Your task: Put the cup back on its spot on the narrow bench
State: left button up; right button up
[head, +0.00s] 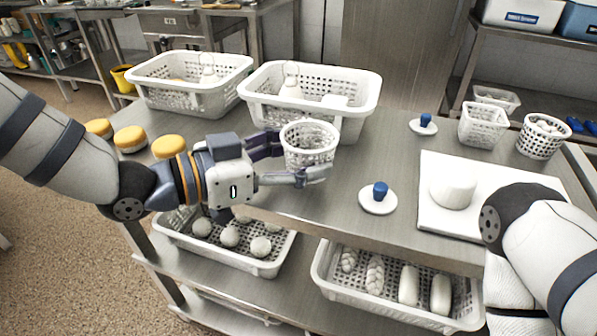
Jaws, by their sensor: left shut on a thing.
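The cup (309,152) is a white, round, perforated one with an open top, upright over the steel bench (335,205). My left gripper (293,160) is shut on the cup, with one finger at its far left side and the other along its near side. I cannot tell whether the cup's base touches the bench top. The near finger hides part of its lower side. My right arm comes in at the lower right, but its gripper is not in view.
Two white perforated baskets (149,92) stand behind the cup. Yellow-banded round pieces (130,139) lie left. Blue-knobbed white discs (378,202), a white board (450,222) with a round white block, and small baskets (483,127) stand right.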

pick_arm(q)
notch_tip(320, 180, down, 3)
jog(key=shift+f, duration=0.15)
jog(key=shift+r, duration=0.2)
jog(key=shift+f, duration=0.1)
jog(key=o, duration=0.7)
jog(key=shift+f, duration=0.15)
jog(key=o, duration=0.4)
